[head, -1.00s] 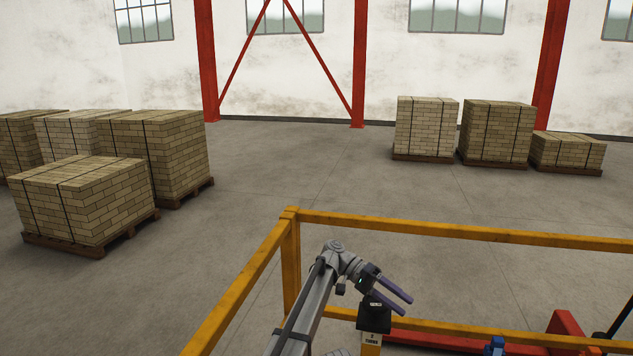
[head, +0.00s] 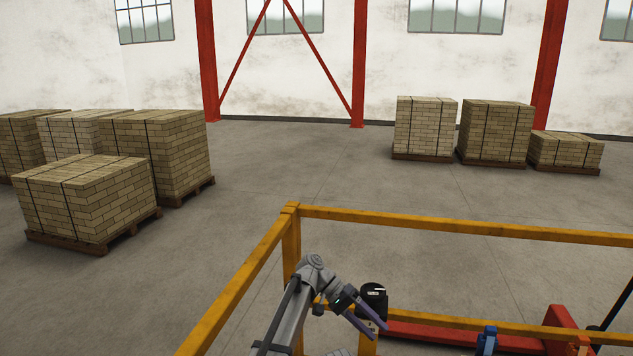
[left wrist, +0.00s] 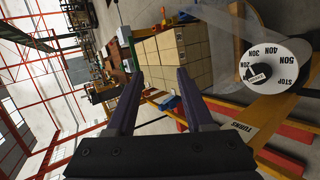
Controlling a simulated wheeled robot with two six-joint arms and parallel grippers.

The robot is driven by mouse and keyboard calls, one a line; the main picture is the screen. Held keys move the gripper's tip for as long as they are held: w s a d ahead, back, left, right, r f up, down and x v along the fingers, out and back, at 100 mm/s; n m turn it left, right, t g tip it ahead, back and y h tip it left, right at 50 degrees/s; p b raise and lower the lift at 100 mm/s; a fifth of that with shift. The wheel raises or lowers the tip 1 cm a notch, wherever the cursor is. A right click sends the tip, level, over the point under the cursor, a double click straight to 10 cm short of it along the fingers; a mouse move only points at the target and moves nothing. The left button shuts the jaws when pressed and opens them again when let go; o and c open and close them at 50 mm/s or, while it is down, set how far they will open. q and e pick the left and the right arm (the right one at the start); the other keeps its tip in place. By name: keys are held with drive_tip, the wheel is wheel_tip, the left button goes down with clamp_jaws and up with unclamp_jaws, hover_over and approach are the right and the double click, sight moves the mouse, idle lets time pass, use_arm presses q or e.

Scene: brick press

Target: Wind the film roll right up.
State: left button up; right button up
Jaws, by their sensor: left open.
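My left gripper (head: 379,332) is open, with two purple fingers and nothing between them. It also shows in the left wrist view (left wrist: 160,74). In the head view it is beside a black-topped box (head: 373,292) on a yellow post. In the left wrist view a white dial (left wrist: 284,62), marked from 20N through 50N to STOP, is right of the fingers and apart from them. Its black pointer is near 20N. A yellow plate marked TURNS (left wrist: 245,127) is below it. A grey see-through sheet (left wrist: 222,50) hangs left of the dial; I cannot tell whether it is film. No film roll is clearly visible. My right gripper is out of view.
A yellow rail frame (head: 450,232) surrounds my arm's area. Red beams (head: 430,335) and a blue part (head: 487,340) are low at right. Strapped brick pallets stand at left (head: 85,200) and at the back right (head: 425,127). A brick stack (left wrist: 175,55) is beyond the fingers.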

use_arm(q)
drive_tip(key=s+a+f+n+t+y, duration=0.25)
drive_tip(key=s+a, duration=0.35)
drive_tip(key=a, duration=0.4)
drive_tip(key=s+a+f+n+t+y, duration=0.15)
drive_tip(key=s+a+f+y, duration=0.3)
drive_tip(key=a, duration=0.65)
drive_tip(key=s+a+f+n+t+y, duration=0.25)
drive_tip(key=s+a, duration=0.35)
drive_tip(key=a, duration=0.4)
drive_tip(key=s+d+m+g+y, duration=0.1)
drive_tip(key=s+d+m, duration=0.3)
drive_tip(key=d, duration=0.6)
drive_tip(key=shift+s+d+f+m, duration=0.25)
drive_tip(key=shift+s+d+m, duration=0.1)
drive_tip(key=shift+s, duration=0.3)
drive_tip(key=shift+d+y, duration=0.15)
drive_tip(key=shift+y, duration=0.1)
